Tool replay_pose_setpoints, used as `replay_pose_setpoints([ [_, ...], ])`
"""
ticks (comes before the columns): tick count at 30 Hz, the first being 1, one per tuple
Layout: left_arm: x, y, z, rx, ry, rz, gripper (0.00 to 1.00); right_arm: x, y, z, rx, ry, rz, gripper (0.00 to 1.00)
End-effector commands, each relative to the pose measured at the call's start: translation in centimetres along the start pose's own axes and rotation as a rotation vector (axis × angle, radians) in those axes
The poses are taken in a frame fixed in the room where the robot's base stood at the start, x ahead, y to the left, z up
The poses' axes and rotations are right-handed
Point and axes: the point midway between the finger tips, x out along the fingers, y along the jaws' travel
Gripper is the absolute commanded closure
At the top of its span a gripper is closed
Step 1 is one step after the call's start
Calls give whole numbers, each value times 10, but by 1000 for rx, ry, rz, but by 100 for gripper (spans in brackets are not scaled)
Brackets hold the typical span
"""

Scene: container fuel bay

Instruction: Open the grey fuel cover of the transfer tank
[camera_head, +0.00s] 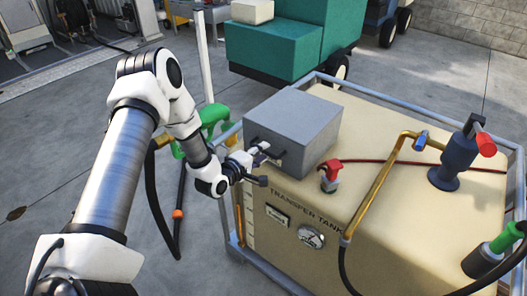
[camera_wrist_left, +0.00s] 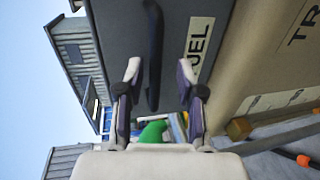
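The grey fuel cover (camera_head: 300,117) is a box-shaped lid on the back left of the beige transfer tank (camera_head: 403,187). It looks shut. In the left wrist view its grey front (camera_wrist_left: 198,38) carries a dark bar handle (camera_wrist_left: 154,50) and part of a label reading "UEL". My left gripper (camera_head: 261,163) is at the front of the cover, by the handle. In the left wrist view its fingers (camera_wrist_left: 160,72) are spread apart, one on each side of the handle's line. I cannot tell whether they touch it. My right gripper is in neither view.
A red valve (camera_head: 330,175), a brass pipe (camera_head: 376,185) and a blue pump with a red-ended handle (camera_head: 447,163) stand on the tank. A grey metal frame surrounds it. A green nozzle (camera_head: 215,115) and black hose hang left of the tank, close to my left arm.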

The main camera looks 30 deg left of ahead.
Motion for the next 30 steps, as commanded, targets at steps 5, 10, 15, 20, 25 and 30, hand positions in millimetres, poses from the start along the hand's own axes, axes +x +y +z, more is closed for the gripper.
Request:
replay_pose_setpoints([
  [5,12,0,1,0,0,0,63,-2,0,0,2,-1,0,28],
  [10,12,0,0,-1,0,-1,63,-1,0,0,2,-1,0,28],
  [15,12,0,0,0,0,-2,100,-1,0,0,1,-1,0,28],
  [20,12,0,0,-1,1,-2,100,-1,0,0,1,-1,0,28],
  [25,12,6,0,0,0,-15,100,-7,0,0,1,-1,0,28],
  [30,14,28,1,2,0,-59,100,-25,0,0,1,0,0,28],
])
